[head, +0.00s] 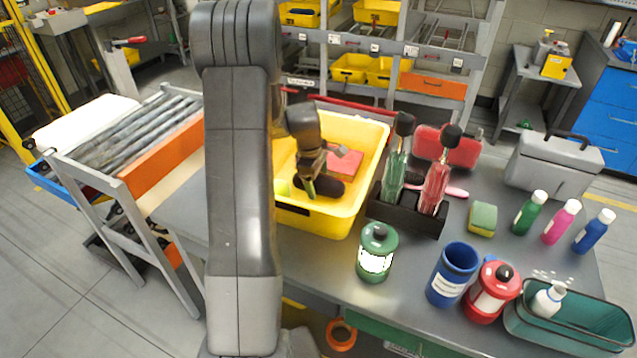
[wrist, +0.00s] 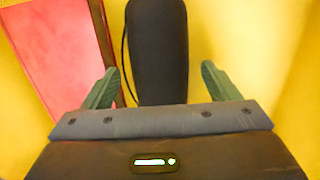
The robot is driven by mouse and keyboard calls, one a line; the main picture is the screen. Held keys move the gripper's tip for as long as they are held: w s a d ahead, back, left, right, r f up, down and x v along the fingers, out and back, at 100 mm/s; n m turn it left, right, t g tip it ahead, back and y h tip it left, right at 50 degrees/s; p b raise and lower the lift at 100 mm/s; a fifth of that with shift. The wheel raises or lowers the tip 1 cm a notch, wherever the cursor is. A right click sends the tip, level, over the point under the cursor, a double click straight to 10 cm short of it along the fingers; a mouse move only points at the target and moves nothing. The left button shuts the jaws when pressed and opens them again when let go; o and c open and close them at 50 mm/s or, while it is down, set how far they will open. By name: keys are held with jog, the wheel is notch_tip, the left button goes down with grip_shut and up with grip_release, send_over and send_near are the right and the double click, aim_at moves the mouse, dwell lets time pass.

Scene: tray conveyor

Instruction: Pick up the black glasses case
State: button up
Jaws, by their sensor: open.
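The black glasses case (wrist: 157,50) lies in the yellow bin (head: 375,160). In the wrist view it stands lengthwise between the two green fingertips of my gripper (wrist: 160,88), with a gap on each side. In the head view the case (head: 325,188) is a dark shape on the bin floor, partly hidden by my gripper (head: 308,188). My gripper is open and reaches down into the bin. Whether the fingers are low enough to touch the case or the floor I cannot tell.
A red box (head: 344,162) lies beside the case in the bin; it also shows in the wrist view (wrist: 60,50). The bin walls rise close around. A black holder (head: 405,215) with green and red bottles stands right of the bin, and a green canister (head: 377,252) stands in front.

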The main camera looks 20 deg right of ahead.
jog(key=shift+f, duration=0.35)
jog(key=shift+c, duration=0.2)
jog(key=c, duration=1.1)
jog(key=shift+o, duration=0.2)
